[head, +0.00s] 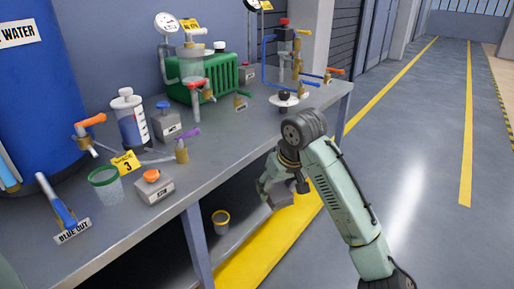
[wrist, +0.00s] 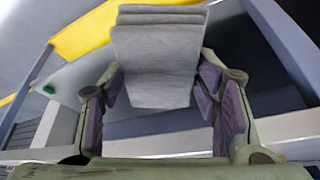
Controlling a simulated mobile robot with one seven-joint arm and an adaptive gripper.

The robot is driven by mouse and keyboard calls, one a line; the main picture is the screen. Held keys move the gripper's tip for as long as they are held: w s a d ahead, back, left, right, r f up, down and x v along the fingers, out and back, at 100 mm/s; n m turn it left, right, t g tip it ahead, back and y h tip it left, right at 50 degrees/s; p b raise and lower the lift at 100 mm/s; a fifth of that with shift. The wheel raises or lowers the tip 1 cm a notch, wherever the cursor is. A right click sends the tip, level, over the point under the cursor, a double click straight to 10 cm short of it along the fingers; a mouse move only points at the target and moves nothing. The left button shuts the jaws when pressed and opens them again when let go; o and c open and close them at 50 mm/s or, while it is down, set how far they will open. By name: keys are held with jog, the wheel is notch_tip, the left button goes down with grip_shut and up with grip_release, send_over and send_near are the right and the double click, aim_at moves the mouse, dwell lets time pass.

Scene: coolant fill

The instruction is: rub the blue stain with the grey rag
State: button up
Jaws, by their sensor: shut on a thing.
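My gripper (head: 272,192) hangs off the front edge of the workbench, below its top, in the head view. In the wrist view my gripper (wrist: 161,88) is shut on the grey rag (wrist: 157,60), a folded grey cloth between the two purple-padded fingers. The rag sticks out beyond the fingertips and is clear of the bench top. I cannot make out a blue stain in either view.
The grey workbench (head: 111,228) carries a blue water tank (head: 65,90), a green-rimmed cup (head: 105,185), an orange-knobbed box (head: 153,186), a green finned unit (head: 222,74) and several valves. A yellow-rimmed cup (head: 221,222) stands below. The floor aisle (head: 420,150) on the right is clear.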

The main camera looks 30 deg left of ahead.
jog(key=s+d+f+m+h, duration=0.1)
jog(key=d+f+m, duration=0.3)
jog(key=d+f, duration=0.6)
jog(key=s+d+f+m+t+h, duration=0.1)
jog(key=d+f+m, duration=0.3)
jog(key=d+f, duration=0.5)
jog(key=s+d+f+m+t+h, duration=0.1)
jog(key=d+f+m, duration=0.3)
jog(key=d+f, duration=0.6)
notch_tip(320, 180, down, 13)
jog(key=shift+s+d+r+h, duration=0.15)
jog(key=shift+s+d+h, duration=0.15)
jog(key=shift+s+h, duration=0.2)
jog(key=shift+w+r, duration=0.1)
jog(key=shift+w, duration=0.05)
jog(key=shift+r, duration=0.1)
